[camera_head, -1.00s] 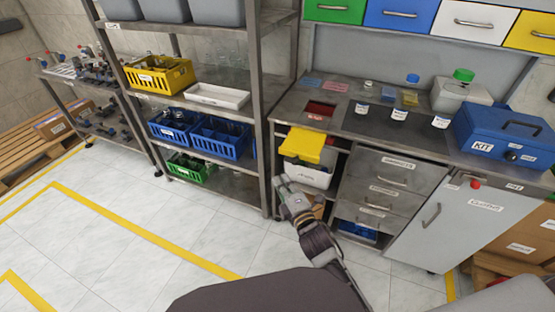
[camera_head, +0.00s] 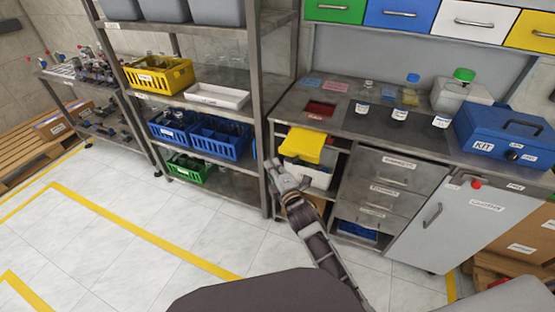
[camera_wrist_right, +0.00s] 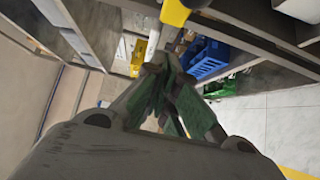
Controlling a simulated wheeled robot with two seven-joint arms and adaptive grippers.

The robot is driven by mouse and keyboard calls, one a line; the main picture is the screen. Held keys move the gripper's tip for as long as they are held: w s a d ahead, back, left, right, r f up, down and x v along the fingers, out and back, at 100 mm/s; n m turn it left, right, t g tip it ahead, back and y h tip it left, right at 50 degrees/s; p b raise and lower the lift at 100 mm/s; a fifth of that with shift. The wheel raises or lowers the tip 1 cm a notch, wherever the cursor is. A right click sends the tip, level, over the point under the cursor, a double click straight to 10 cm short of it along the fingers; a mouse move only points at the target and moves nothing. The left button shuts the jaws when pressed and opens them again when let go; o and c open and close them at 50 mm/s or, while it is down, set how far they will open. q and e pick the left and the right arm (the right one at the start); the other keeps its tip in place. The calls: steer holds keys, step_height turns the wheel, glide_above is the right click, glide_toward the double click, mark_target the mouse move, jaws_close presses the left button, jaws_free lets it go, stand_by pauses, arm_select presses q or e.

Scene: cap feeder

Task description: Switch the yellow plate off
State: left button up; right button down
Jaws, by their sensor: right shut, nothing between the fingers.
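The yellow plate (camera_head: 302,145) sticks out and slopes down from below the counter top, just under the red-edged opening. In the right wrist view a yellow piece (camera_wrist_right: 175,12) shows at the top edge, just beyond the fingertips. My right gripper (camera_head: 272,168) is shut and empty, to the left of the plate and a little lower. Its green-padded fingers (camera_wrist_right: 163,65) come together in the wrist view. I cannot tell whether they touch the plate. My left gripper is not in view.
A white bin (camera_head: 318,178) stands under the plate. The metal shelf rack with blue crates (camera_head: 222,150) is close to the left of my right gripper. The counter above holds several bottles, a blue kit box (camera_head: 506,137) and a red-edged opening (camera_head: 319,109). The floor in front is clear.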

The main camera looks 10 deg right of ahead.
steer(key=w+d, duration=0.2)
steer(key=w, duration=0.1)
steer(key=shift+w+d, duration=0.15)
steer(key=shift+w, duration=0.05)
stand_by(0.5)
